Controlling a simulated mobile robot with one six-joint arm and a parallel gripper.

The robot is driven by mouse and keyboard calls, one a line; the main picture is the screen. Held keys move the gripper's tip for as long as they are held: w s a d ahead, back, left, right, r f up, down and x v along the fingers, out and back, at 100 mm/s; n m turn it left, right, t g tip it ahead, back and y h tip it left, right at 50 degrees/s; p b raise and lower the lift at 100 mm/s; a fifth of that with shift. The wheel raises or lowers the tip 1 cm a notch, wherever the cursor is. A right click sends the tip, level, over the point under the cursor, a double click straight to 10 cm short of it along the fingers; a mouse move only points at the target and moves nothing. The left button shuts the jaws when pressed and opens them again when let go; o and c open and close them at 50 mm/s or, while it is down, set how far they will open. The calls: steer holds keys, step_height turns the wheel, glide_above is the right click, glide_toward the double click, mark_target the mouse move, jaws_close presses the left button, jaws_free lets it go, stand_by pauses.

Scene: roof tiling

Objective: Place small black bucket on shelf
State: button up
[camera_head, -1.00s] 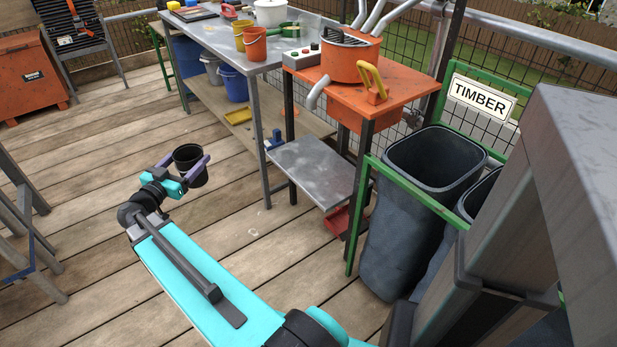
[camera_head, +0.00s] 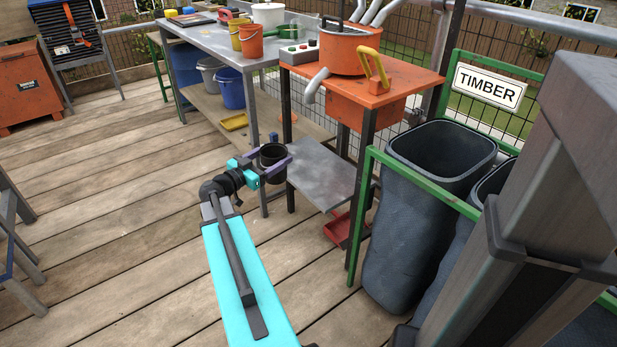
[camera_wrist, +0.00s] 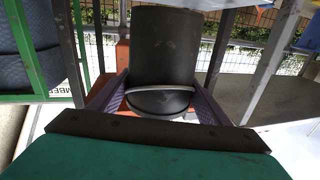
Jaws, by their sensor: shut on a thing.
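In the wrist view the bucket (camera_wrist: 165,50) fills the middle, with a finger of my gripper (camera_wrist: 160,103) on each side. A low grey metal shelf (camera_head: 325,172) sits under the orange table, just right of the bucket. In the head view the bucket overlaps the shelf's left end. I cannot tell whether it is above the shelf or in front of it.
The orange table (camera_head: 412,77) with an orange pot (camera_head: 350,50) stands over the shelf. A red tray (camera_head: 340,229) lies below. Dark bins (camera_head: 418,215) behind a green rail stand right. A long metal workbench (camera_head: 205,45) runs behind.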

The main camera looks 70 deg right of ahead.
steer(key=shift+s+d+f, duration=0.1)
steer(key=shift+s+d, duration=0.2)
steer(key=shift+s, duration=0.1)
steer(key=f+b+x, duration=0.1)
steer(key=b+x, duration=0.4)
steer(key=x, duration=0.9)
steer(key=shift+s+d, duration=0.2)
steer(key=shift+s, duration=0.1)
steer(key=shift+f, duration=0.15)
steer(key=shift+b, duration=0.3)
steer(key=shift+s+d+f+b, duration=0.1)
steer(key=shift+d+f+b, duration=0.1)
steer(key=shift+f+b, duration=0.4)
steer(key=shift+s+d+f+b, duration=0.1)
steer(key=shift+d+f+b, duration=0.1)
steer(key=shift+f+b, duration=0.35)
steer(key=shift+s+d+f+b, duration=0.1)
steer(key=shift+d+f+b, duration=0.1)
steer(key=shift+f+b, duration=0.4)
steer(key=shift+f+p, duration=0.2)
steer(key=shift+p, duration=0.15)
